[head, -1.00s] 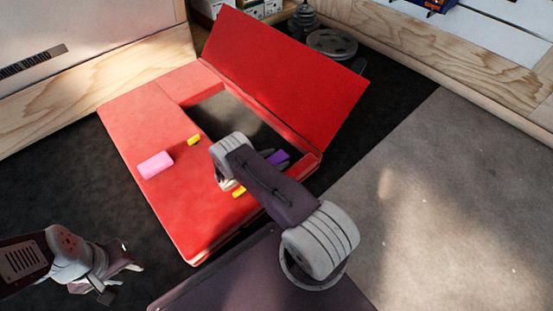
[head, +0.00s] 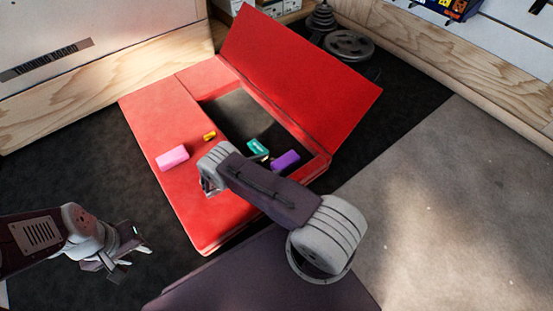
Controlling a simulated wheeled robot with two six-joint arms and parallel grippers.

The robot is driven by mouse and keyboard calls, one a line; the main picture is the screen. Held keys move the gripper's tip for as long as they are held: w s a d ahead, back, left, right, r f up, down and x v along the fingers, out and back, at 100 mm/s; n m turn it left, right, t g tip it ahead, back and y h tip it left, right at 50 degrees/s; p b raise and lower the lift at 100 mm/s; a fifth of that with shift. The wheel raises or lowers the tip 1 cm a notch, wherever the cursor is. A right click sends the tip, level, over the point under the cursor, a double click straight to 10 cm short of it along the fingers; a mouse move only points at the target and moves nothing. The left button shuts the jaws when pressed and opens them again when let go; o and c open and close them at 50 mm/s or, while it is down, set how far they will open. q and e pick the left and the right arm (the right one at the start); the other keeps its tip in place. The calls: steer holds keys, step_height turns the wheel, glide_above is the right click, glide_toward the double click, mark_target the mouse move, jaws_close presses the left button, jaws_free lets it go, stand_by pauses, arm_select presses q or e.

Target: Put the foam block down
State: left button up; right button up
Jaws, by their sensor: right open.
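Several small blocks are in view, and I cannot tell which is the foam block. A pink block (head: 172,157) and a small yellow piece (head: 209,135) lie on the left part of the red mat (head: 150,115). A teal block (head: 258,147) and a purple block (head: 286,160) are in or at the edge of the mat's dark opening. My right gripper (head: 208,191) is open, low over the red surface right of the pink block; its wrist hides most of its fingers. My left gripper (head: 130,259) is open and empty over the dark floor, left of the mat.
A raised red flap (head: 300,80) stands along the mat's far right side. Weight plates (head: 349,44) lie behind it. Wooden-edged walls bound the back. Grey floor (head: 450,200) at right is clear.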

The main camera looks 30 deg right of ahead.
steer(key=shift+a+r, duration=0.15)
steer(key=shift+a, duration=0.3)
steer(key=s+a+r+m+y, duration=0.5)
steer(key=s+r+m+y, duration=0.2)
steer(key=r, duration=0.4)
steer(key=s+a+r+m+y, duration=0.4)
steer(key=s+r+m+y, duration=0.2)
steer(key=s+r+m, duration=0.3)
step_height(320, 180, up, 2)
steer(key=m, duration=0.3)
steer(key=shift+s+a+y, duration=0.2)
steer(key=shift+a+y, duration=0.2)
step_height(320, 180, up, 55)
steer(key=p, duration=5.5)
steer(key=shift+r, duration=0.15)
steer(key=shift+c, duration=0.3)
